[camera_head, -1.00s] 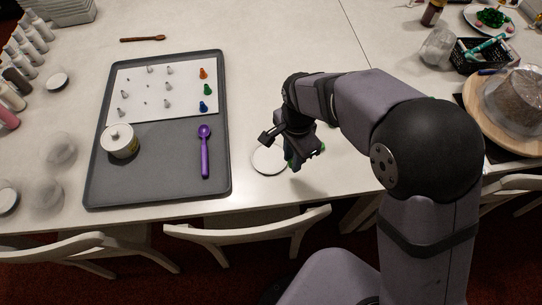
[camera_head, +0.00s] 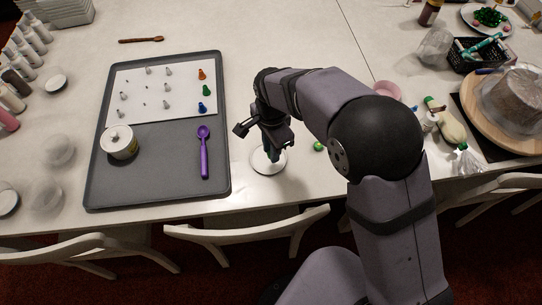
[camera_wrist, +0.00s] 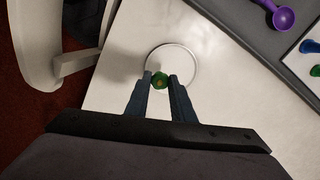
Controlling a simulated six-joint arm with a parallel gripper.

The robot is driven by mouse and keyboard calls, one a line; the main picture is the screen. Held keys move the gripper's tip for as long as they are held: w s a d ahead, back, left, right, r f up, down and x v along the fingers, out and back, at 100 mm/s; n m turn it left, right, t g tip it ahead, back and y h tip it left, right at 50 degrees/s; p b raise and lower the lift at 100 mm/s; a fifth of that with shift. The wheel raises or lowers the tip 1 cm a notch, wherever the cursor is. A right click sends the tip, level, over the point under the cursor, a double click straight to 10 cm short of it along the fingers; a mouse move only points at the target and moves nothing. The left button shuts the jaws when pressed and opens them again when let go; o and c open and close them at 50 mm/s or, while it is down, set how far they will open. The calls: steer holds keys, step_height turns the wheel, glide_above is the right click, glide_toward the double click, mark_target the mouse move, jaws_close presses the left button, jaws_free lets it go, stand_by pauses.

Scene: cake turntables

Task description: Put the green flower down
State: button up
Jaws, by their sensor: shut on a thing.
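The green flower (camera_wrist: 159,81) shows in the wrist view as a small green piece between the fingertips of my gripper (camera_wrist: 160,82). My gripper is shut on it. In the head view my gripper (camera_head: 273,153) points down over a white round disc (camera_head: 262,168) near the table's front edge, and hides part of the disc. The disc also shows in the wrist view (camera_wrist: 188,62), with the flower over its near edge. I cannot tell whether the flower touches the disc.
A grey tray (camera_head: 160,190) with a purple scoop (camera_head: 204,150), a white jar (camera_head: 119,141) and several small nozzles lies to the left. A small green ball (camera_head: 318,146) sits right of the disc. White chairs (camera_head: 245,232) stand along the front edge.

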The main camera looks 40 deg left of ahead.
mark_target(271, 165)
steer(key=shift+f+p, duration=0.4)
steer(key=shift+f, duration=2.3)
steer(key=shift+f, duration=0.1)
steer(key=o, duration=1)
step_height(271, 165, up, 12)
steer(key=shift+r+b, duration=0.15)
steer(key=shift+b, duration=1)
